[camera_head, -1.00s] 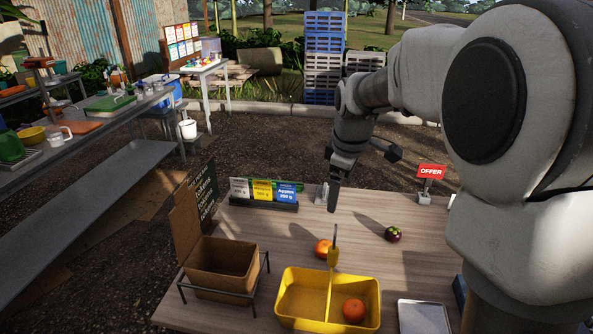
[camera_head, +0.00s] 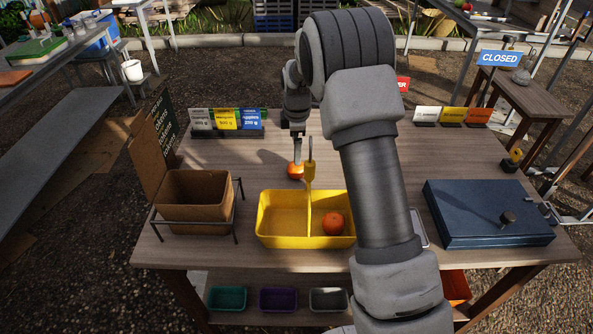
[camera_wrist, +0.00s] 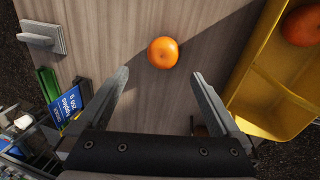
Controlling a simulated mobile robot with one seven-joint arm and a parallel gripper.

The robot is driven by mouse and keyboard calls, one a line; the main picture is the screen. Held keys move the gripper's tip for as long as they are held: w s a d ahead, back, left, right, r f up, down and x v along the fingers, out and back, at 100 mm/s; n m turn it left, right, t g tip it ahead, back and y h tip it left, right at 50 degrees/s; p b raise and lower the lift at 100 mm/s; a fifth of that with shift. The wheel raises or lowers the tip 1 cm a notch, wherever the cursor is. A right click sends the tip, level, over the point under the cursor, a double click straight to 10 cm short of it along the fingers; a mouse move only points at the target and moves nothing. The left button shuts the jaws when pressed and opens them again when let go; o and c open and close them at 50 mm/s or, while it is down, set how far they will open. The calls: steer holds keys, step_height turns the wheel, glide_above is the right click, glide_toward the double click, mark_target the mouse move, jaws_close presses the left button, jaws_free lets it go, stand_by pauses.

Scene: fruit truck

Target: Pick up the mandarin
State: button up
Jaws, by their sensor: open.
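An orange mandarin (camera_head: 295,171) lies on the wooden table just behind the yellow divided basket. In the wrist view the mandarin (camera_wrist: 162,53) lies ahead of the open fingers, near the middle line between them. My gripper (camera_wrist: 160,88) is open and empty above the table.
A cardboard box (camera_head: 194,199) in a wire stand is at the left. A row of price cards (camera_head: 227,120) stands behind. A dark blue case (camera_head: 485,214) lies at the right.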

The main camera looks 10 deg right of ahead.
glide_above(296, 169)
steer(key=w, duration=0.1)
steer(key=x, duration=0.2)
steer(key=s+x, duration=0.1)
steer(key=x, duration=0.1)
steer(key=shift+w+f, duration=0.15)
steer(key=shift+f, duration=0.05)
steer(key=x, duration=0.5)
steer(key=shift+s+d+f, duration=0.15)
steer(key=shift+s, duration=0.2)
steer(key=c, duration=1.5)
